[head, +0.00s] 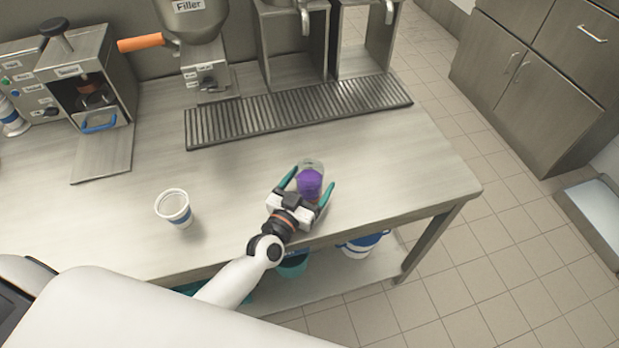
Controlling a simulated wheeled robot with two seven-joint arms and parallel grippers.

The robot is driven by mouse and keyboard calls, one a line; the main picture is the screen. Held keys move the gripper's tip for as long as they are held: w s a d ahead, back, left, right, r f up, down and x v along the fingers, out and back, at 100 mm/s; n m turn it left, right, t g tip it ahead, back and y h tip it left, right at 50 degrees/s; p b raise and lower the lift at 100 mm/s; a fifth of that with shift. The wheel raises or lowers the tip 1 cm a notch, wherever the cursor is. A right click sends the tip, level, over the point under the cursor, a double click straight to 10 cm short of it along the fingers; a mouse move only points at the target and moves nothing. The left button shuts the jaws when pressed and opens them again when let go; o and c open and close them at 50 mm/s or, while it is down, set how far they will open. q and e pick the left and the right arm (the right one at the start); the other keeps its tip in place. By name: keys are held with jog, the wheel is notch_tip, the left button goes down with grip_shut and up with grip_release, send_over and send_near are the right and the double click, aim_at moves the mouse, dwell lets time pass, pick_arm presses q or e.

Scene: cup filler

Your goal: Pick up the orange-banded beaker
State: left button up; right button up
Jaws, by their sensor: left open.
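A clear beaker (311,166) with purple contents stands on the metal counter near its right front part. A small brownish-orange patch shows low on its side, but a full orange band cannot be made out. My left gripper (312,178) is open, with one teal finger on each side of this beaker. Whether the fingers touch it cannot be told. The gripper body hides the lower near side of the beaker. My right gripper is out of view.
A white cup (174,207) with a blue band stands on the counter to the left. An open metal box (92,90) is at the back left. The counter's right edge is close.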

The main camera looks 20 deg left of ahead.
pick_arm(q)
jog(key=shift+w+d, duration=0.2)
jog(key=shift+w, duration=0.9)
jog(key=c, duration=1.2)
